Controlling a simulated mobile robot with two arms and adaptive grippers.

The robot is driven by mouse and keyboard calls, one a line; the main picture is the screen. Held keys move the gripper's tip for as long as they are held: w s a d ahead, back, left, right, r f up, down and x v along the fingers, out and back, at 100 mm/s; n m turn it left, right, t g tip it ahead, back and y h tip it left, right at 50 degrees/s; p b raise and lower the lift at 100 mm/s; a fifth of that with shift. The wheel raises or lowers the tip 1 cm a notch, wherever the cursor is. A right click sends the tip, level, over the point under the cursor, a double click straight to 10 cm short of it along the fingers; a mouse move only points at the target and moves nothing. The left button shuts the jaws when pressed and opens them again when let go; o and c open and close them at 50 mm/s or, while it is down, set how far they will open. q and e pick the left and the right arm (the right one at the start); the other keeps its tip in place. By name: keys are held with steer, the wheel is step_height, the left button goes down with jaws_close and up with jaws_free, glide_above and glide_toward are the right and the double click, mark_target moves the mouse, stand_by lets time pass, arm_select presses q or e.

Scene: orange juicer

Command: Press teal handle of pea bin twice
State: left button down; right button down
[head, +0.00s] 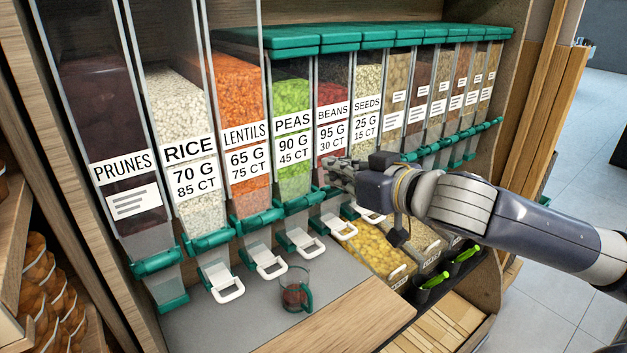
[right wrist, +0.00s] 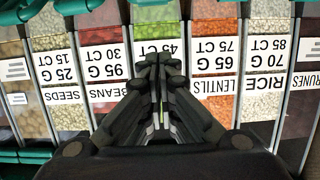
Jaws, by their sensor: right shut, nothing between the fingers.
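The pea bin (head: 291,105) is a clear dispenser of green peas labelled PEAS, 90 G, 45 CT, between the lentils and beans bins. Its teal handle (head: 304,203) crosses the bin's lower front, above a white-rimmed chute (head: 304,243). My right gripper (head: 332,172) is shut and empty, in front of the beans bin's lower part in the head view. In the right wrist view, which is upside down, the closed fingertips (right wrist: 158,62) overlap the pea bin's label. The handle is not visible there, and I cannot tell any contact. My left gripper is out of view.
A clear cup (head: 294,290) with a teal handle and some dark red contents stands on the grey counter (head: 215,325) below the chutes. The lentils bin (head: 238,90) is left and the beans bin (head: 333,95) right. Trays of yellow food (head: 375,250) lie below my right arm.

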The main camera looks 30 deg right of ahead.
steer(key=shift+w+p, duration=1)
steer(key=shift+p, duration=0.6)
steer(key=p, duration=0.3)
glide_above(314, 197)
steer(key=w, duration=0.2)
steer(key=shift+a+f, duration=0.2)
steer(key=shift+f, duration=0.8)
steer(key=shift+s+f, duration=0.25)
steer(key=shift+f, duration=0.75)
steer(key=shift+s+d+f+p, duration=0.2)
steer(key=shift+s+f+p, duration=0.2)
steer(key=shift+s+f, duration=0.35)
steer(key=shift+f, duration=0.15)
